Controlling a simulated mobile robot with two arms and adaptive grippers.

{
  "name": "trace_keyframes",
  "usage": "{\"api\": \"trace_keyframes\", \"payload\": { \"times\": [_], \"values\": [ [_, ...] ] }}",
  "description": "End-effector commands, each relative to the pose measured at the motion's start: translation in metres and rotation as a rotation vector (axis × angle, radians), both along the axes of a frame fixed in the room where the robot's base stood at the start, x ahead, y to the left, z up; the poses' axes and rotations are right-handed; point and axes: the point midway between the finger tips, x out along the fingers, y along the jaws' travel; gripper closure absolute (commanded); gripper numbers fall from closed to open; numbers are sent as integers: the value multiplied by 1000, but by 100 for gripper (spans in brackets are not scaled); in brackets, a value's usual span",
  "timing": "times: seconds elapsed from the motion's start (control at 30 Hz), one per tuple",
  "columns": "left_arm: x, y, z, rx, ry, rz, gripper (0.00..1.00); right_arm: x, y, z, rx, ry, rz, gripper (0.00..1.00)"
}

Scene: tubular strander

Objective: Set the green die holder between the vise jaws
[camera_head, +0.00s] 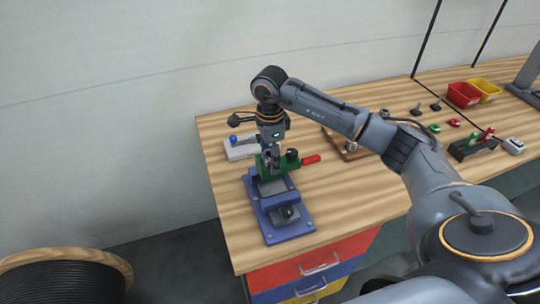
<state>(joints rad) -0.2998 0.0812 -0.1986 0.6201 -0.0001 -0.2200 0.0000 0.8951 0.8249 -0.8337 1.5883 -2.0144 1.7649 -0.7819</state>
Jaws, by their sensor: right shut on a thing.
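The green die holder (279,168) is a green block with a red handle (310,160) pointing right. My right gripper (270,158) comes down from above and is shut on it. The holder is at the rear part of the blue vise (264,233), which stands on the wooden bench near its left front corner. A grey jaw piece shows just below the holder. I cannot tell whether the holder is seated between the jaws or held just above them. My left gripper is not in view.
A light grey box with a blue knob (233,141) stands behind the vise. A wooden board (345,150) lies right of it, partly behind my arm. Red (463,94) and yellow (486,89) bins stand far right. A cable spool (65,280) is on the floor, lower left.

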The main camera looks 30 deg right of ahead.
Motion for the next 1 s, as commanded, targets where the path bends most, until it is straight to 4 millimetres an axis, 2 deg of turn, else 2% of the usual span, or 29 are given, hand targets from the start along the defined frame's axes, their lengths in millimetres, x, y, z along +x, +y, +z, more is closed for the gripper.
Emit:
{"api": "trace_keyframes", "payload": {
  "times": [1.0],
  "values": [
    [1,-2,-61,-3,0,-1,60,2,0,-68,2,-7,-1,86]
  ]
}}
